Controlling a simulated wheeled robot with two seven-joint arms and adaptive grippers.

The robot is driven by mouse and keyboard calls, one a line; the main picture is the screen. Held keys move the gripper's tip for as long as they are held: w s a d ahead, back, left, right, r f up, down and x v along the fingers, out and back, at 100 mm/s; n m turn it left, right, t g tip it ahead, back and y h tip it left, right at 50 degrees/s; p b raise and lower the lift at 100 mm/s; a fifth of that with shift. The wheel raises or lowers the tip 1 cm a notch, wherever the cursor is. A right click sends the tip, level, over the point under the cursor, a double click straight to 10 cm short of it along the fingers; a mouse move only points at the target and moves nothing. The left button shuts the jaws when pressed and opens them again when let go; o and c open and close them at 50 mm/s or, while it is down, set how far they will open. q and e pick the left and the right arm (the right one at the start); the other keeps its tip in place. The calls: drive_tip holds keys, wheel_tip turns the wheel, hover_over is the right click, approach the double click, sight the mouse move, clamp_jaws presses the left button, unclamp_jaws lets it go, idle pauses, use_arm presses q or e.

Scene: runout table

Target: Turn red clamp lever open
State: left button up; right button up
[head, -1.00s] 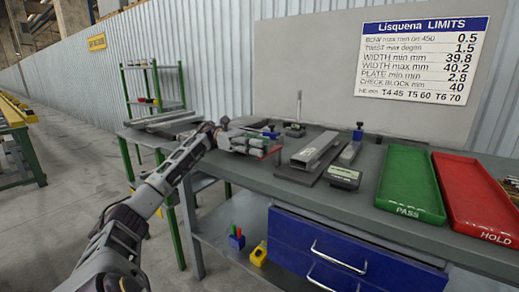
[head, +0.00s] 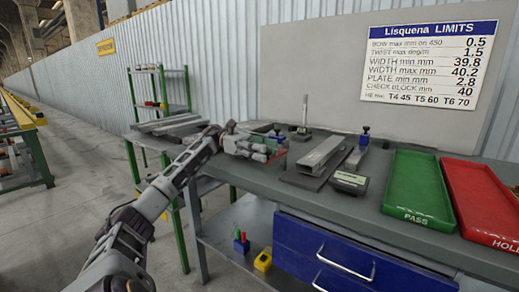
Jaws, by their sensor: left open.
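My left arm reaches in from the lower left, and my left gripper (head: 262,148) is open over the left part of the workbench. A small red piece (head: 279,154), which looks like the red clamp lever, shows just right of the fingertips. The gripper hides part of it, so I cannot tell its exact angle or whether the fingers touch it. My right gripper is not in view.
The grey workbench (head: 373,208) holds a metal channel (head: 322,150) on a dark plate, a gauge box (head: 349,182), a blue-topped block (head: 360,147), a green PASS tray (head: 408,214) and a red HOLD tray (head: 500,238). An upright stand (head: 303,120) is behind.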

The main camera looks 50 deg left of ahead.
use_arm(q)
drive_tip(key=shift+a, duration=0.1)
drive_tip(key=s+a, duration=0.2)
drive_tip(key=a, duration=0.9)
drive_tip(key=shift+a, duration=0.3)
idle(0.3)
drive_tip(key=shift+s, duration=0.1)
idle(0.3)
